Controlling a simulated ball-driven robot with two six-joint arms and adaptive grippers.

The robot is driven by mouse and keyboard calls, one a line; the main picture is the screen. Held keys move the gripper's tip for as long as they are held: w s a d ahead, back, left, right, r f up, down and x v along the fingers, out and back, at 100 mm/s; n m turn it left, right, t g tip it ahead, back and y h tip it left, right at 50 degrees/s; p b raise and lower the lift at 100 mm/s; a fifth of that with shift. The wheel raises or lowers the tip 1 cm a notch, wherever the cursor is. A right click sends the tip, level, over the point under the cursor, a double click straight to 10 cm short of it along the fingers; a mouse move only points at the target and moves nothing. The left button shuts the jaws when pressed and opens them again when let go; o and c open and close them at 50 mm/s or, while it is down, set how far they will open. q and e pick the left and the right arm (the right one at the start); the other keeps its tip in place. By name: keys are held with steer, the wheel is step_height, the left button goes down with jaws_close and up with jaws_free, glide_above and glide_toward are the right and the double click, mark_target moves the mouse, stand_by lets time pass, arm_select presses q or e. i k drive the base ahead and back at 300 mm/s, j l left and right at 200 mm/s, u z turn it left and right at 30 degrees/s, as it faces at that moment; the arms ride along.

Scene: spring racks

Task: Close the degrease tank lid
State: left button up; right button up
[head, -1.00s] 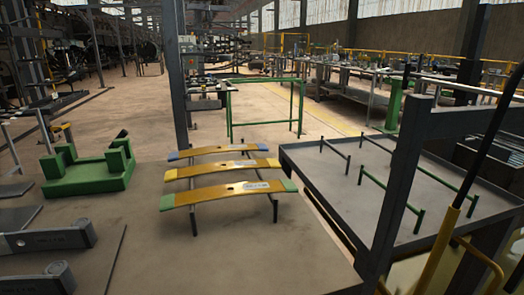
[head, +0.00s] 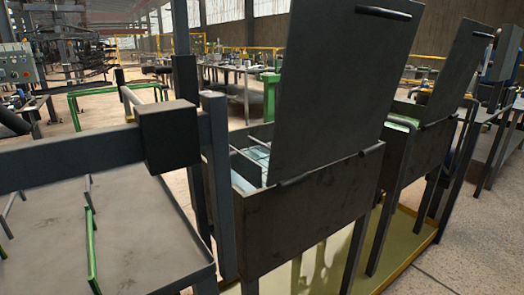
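Two dark grey tanks stand side by side in the head view, both with their lids up. The nearer tank (head: 310,218) has a large flat lid (head: 340,90) standing nearly upright, with a bar handle (head: 384,12) at its top edge. I see no label that tells which one is the degrease tank. Neither of my grippers is in view.
A dark beam with a block (head: 167,135) crosses the left side, above a grey tray table (head: 140,240) with green rails. The tanks stand over a yellow-edged floor tray (head: 405,262). Bare floor (head: 470,245) lies to the right.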

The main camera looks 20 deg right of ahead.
mark_target(472, 38)
steer(key=l+z, duration=0.8)
steer(key=i+l+z, duration=0.15)
steer(key=l+z, duration=0.25)
steer(key=l, duration=0.15)
steer(key=i+l+u, duration=0.2)
steer(key=u, duration=0.2)
steer(key=i+l+u, duration=0.3)
steer(key=u, duration=0.15)
